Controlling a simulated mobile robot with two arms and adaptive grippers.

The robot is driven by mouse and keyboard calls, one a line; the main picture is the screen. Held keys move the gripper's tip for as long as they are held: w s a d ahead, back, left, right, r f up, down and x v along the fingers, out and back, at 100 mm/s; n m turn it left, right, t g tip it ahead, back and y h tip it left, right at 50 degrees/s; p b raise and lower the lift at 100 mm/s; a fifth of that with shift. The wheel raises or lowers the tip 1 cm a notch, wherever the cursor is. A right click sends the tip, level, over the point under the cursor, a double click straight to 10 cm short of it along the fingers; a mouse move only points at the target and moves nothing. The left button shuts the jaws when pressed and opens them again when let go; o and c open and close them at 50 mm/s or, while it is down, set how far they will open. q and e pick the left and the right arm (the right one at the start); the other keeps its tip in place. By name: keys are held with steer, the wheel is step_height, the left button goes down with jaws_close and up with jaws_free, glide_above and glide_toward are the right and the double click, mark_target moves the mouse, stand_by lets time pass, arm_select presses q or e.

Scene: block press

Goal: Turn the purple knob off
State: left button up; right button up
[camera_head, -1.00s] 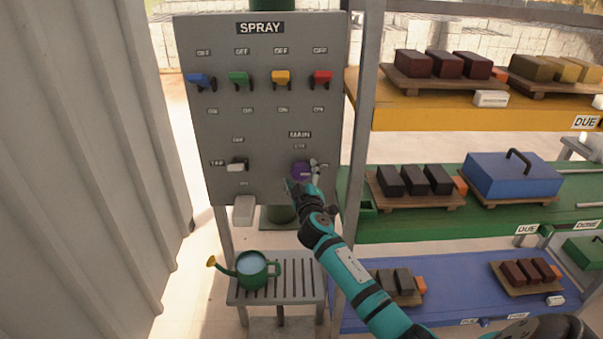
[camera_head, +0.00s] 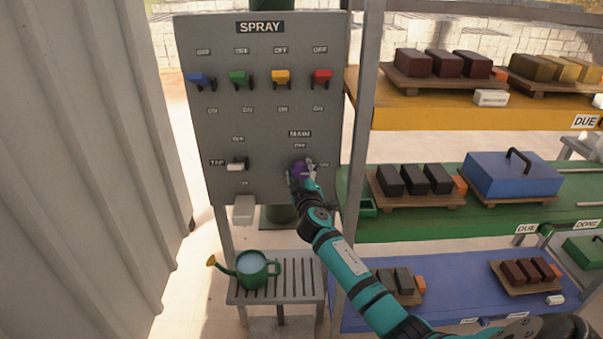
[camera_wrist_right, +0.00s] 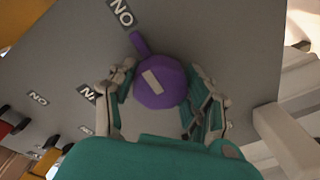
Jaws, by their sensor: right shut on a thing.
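The purple knob (camera_head: 299,170) sits low on the right of the grey panel (camera_head: 262,130), under the MAIN label (camera_head: 300,134). In the right wrist view the knob (camera_wrist_right: 160,82) is round, with a pale mark on its face and a short stem pointing to a label reading "NO" upside down or turned in that view. My right gripper (camera_head: 302,172) is at the panel with its fingers on both sides of the knob, shut on it; the fingers (camera_wrist_right: 168,100) also show in the right wrist view. In the head view the gripper partly hides the knob. My left gripper is not in view.
Blue, green, yellow and red levers (camera_head: 261,79) line the panel's upper part. A white tap lever (camera_head: 237,166) is left of the knob. Shelves (camera_head: 440,215) with block trays stand close on the right. A green watering can (camera_head: 252,269) stands on the slatted bench below.

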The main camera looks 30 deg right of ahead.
steer(key=shift+n, duration=0.3)
steer(key=n+p, duration=0.2)
steer(key=n, duration=0.1)
steer(key=shift+r+n, duration=0.15)
steer(key=shift+n, duration=0.15)
steer(key=n+p, duration=0.2)
steer(key=n, duration=0.2)
steer(key=shift+r+g+p, duration=0.1)
steer(key=shift+g+p, duration=0.3)
steer(key=n+p, duration=0.1)
steer(key=n, duration=0.1)
steer(key=n+p, duration=0.1)
steer(key=n, duration=0.2)
steer(key=shift+g+h+p, duration=0.3)
steer(key=shift+g+p, duration=0.05)
steer(key=shift+g, duration=0.05)
steer(key=shift+a+n+p, duration=0.1)
steer(key=shift+n+p, duration=0.7)
steer(key=shift+n, duration=1)
steer(key=shift+h, duration=0.3)
steer(key=o, duration=1.2)
